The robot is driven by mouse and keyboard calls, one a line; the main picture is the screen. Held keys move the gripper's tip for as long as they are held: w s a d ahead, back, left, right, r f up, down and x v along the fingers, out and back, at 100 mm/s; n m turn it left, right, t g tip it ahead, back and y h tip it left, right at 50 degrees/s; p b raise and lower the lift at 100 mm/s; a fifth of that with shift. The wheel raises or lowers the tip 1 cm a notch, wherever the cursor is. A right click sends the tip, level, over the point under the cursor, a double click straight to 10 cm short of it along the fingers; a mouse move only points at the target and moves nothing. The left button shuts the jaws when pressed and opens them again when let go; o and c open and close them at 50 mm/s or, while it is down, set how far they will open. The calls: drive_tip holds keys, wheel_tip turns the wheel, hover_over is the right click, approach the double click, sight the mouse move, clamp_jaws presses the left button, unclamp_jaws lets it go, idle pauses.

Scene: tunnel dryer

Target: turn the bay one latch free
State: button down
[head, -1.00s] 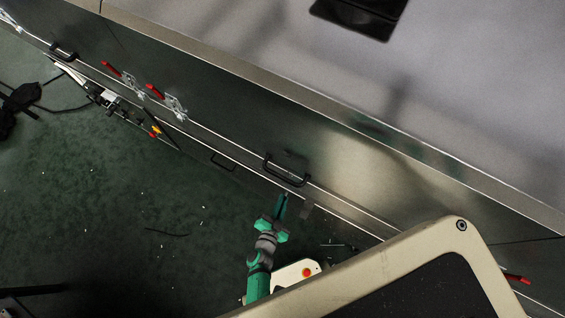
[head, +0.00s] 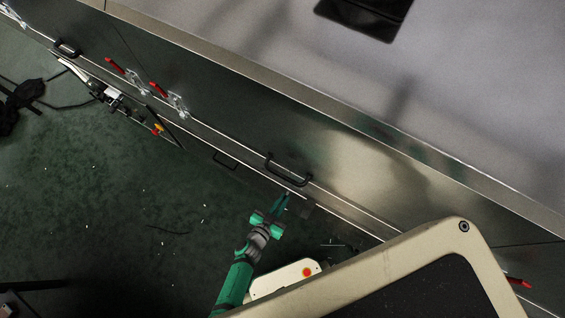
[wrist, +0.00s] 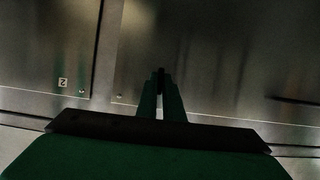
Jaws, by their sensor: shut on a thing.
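My gripper (head: 284,203) is at the lower edge of the dryer's steel side (head: 345,170), below a black bar handle (head: 288,170). In the wrist view my gripper (wrist: 161,76) has its fingers close together on a small dark piece, which I take to be the bay one latch (wrist: 161,79). The fingers hide most of it, so I cannot tell how far it is turned. In the head view the latch is too small and hidden to make out.
Red-handled clamps (head: 170,98) sit on the steel side at upper left. Another black handle (head: 67,48) is farther left. A panel seam and a small label (wrist: 63,82) show left of my fingers. The dark green floor (head: 130,220) left of my arm is mostly clear.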

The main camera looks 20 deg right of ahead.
drive_tip(key=shift+r, duration=0.1)
idle(0.3)
drive_tip(key=c, duration=1.9)
unclamp_jaws()
drive_tip(key=v, duration=1)
drive_tip(key=shift+s+a, duration=0.25)
drive_tip(key=shift+a, duration=0.05)
drive_tip(key=shift+r, duration=0.1)
